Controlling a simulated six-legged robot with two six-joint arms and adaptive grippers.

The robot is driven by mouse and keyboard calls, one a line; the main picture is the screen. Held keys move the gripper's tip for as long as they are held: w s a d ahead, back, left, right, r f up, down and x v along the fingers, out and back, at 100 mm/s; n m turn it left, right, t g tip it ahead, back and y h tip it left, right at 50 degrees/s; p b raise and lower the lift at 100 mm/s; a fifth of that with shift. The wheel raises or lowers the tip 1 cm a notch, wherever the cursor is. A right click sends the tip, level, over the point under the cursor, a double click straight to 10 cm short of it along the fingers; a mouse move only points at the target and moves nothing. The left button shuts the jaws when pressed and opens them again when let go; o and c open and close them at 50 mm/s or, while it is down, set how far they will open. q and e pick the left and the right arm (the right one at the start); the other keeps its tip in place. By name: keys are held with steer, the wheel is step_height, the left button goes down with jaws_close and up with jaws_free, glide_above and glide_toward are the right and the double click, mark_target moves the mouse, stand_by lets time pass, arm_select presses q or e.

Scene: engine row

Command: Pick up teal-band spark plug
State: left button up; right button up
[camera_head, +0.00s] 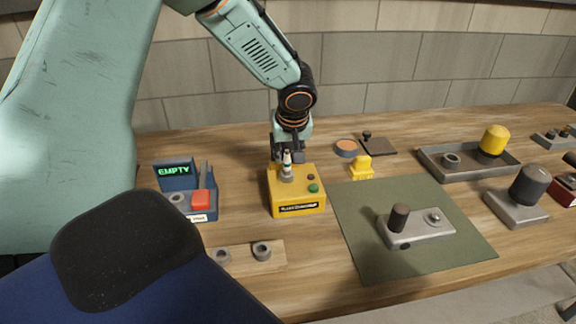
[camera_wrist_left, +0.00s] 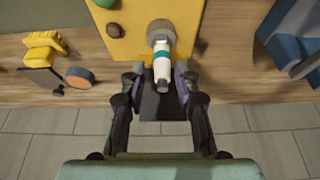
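The teal-band spark plug (camera_head: 287,164) stands in a grey socket on top of the yellow box (camera_head: 297,208). In the left wrist view the plug (camera_wrist_left: 162,70) shows a white body with a teal band and a dark metal tip. My left gripper (camera_head: 287,154) is over the box at the plug. In the left wrist view its two fingers (camera_wrist_left: 157,76) are apart, one on each side of the plug's upper end; I cannot tell whether either touches it. My right gripper is not in view.
A blue bin (camera_head: 175,174) with an "EMPTY" display stands left. A green mat (camera_head: 370,255) with a grey fixture lies right. A yellow block (camera_head: 361,168) sits close behind the mat.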

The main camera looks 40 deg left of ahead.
arm_select(q)
steer(key=shift+w+a+f, duration=0.2)
steer(key=shift+a+f, duration=0.05)
steer(key=shift+a, duration=0.05)
steer(key=c, duration=0.3)
steer(key=shift+s, duration=0.15)
steer(key=shift+c, duration=0.8)
steer(key=shift+s+d+r, duration=0.2)
steer(key=shift+s+r, duration=0.15)
jaws_close()
steer(key=shift+w+f, duration=0.25)
steer(key=shift+w, duration=0.2)
steer(key=shift+a+r, duration=0.1)
